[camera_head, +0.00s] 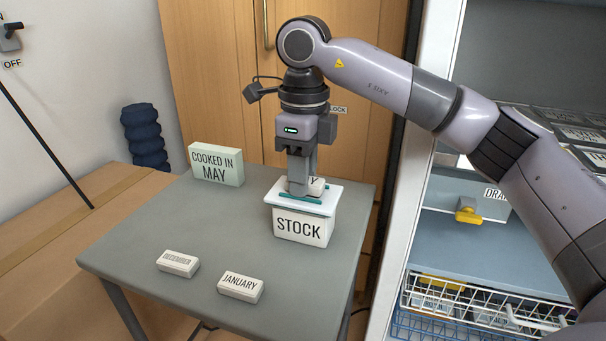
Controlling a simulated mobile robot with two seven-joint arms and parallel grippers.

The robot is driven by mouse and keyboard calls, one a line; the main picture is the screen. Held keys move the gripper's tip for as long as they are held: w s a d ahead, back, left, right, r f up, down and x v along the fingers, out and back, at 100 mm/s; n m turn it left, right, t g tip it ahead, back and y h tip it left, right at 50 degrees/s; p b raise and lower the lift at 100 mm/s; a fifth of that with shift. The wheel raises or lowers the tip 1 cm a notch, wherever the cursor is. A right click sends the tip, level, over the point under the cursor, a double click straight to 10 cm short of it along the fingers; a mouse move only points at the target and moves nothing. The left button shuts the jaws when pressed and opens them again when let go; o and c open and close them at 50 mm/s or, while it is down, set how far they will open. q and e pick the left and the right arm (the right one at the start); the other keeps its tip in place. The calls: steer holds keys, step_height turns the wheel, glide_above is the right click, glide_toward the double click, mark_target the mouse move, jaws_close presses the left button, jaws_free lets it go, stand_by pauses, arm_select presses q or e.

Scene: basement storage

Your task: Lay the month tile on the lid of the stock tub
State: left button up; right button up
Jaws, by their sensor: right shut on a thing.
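The stock tub (299,228) is white, marked STOCK, and stands upright on the grey table. Its pale lid (332,197) has teal at the edge. My right gripper (301,188) points down over the lid, shut on a small white tile (318,186). Only the end of its lettering, a Y, shows; the fingers hide the rest. The tile is at lid level; I cannot tell whether it touches the lid. A DECEMBER tile (178,264) and a JANUARY tile (241,287) lie near the table's front. My left gripper is not in view.
A sign reading COOKED IN MAY (216,165) stands at the table's back left. A fridge with wire baskets (480,305) is at the right. Wooden cabinet doors (215,70) stand behind.

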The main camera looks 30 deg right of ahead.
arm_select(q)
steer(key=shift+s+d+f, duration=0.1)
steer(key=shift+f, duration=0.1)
arm_select(e)
steer(key=shift+s+f, duration=0.15)
steer(key=shift+f, duration=0.7)
steer(key=shift+a, duration=0.1)
arm_select(q)
steer(key=shift+b, duration=0.3)
arm_select(e)
steer(key=o, duration=1)
steer(key=shift+r, duration=0.25)
arm_select(q)
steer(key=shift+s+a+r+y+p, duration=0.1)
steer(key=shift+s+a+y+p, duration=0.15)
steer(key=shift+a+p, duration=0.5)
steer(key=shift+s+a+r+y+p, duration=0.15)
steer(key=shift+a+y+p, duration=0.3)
steer(key=shift+p, duration=0.6)
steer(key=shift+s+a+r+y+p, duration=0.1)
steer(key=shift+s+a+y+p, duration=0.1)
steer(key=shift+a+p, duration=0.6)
arm_select(e)
steer(key=shift+r, duration=6.55)
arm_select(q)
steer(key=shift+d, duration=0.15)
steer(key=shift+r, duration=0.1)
